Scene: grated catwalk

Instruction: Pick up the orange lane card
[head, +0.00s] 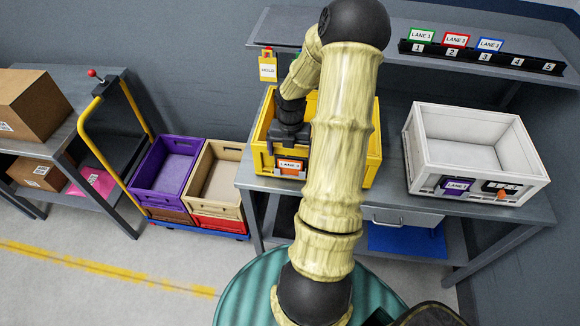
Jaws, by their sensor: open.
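The orange lane card (291,167) sits at the front wall of the yellow crate (374,150), facing me. Its white label reads LANE and a number too small to be sure of. The crate stands on the grey workbench. My gripper (291,152) reaches down over the crate's front rim, just above and behind the card, and is open. Its fingertips are partly hidden, so I cannot tell whether they touch the card. My arm covers much of the crate's middle and right side.
A white crate (423,155) with a purple lane card (456,185) stands at the right. On the shelf, a black numbered rail (480,56) holds green, red and blue cards. Purple (142,195) and tan (201,200) crates sit on a cart at left. A yellow tag (268,70) hangs behind.

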